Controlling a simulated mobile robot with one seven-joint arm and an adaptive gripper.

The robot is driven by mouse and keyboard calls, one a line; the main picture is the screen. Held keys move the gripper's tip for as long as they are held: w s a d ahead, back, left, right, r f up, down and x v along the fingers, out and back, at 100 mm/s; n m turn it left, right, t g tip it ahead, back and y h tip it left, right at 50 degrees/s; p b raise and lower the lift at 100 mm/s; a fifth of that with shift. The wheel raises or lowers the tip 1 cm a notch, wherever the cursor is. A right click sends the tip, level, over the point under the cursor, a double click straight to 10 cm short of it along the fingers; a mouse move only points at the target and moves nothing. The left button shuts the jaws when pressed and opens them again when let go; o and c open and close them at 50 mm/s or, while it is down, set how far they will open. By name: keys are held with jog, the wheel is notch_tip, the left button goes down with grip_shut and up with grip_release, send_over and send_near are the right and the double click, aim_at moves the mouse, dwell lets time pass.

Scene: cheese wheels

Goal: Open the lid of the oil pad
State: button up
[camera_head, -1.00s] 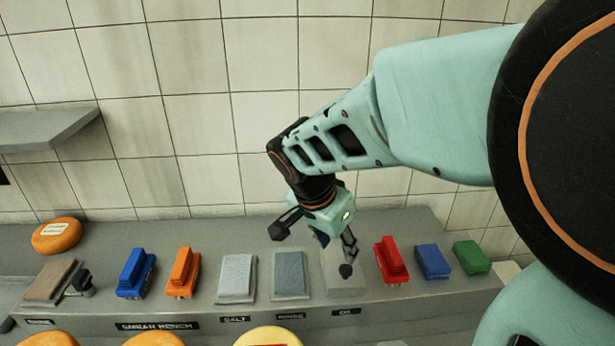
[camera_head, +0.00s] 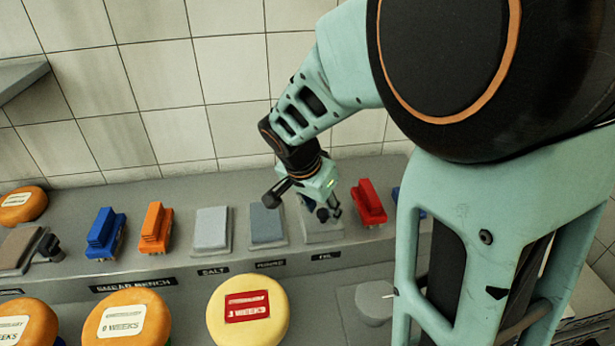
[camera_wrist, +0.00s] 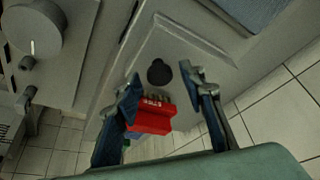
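The oil pad's grey square lid (camera_head: 322,236) lies flat on the bench, above a dark label that appears to read OIL. Its round black knob (camera_wrist: 158,72) shows in the wrist view near the middle of the lid. My gripper (camera_head: 328,213) is low over the lid in the head view and partly covers it. In the wrist view my gripper (camera_wrist: 163,88) has its two fingers well apart, with the knob between and slightly beyond the tips. The gripper holds nothing. I cannot tell whether the tips reach down to the knob's height.
A red brush (camera_head: 369,202) stands just right of the lid; the wrist view shows it close to the left finger. Grey pads (camera_head: 267,224) and (camera_head: 212,229) lie left, with orange (camera_head: 156,228) and blue (camera_head: 105,233) brushes beyond. Cheese wheels (camera_head: 248,312) stand in front.

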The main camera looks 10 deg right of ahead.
grip_shut()
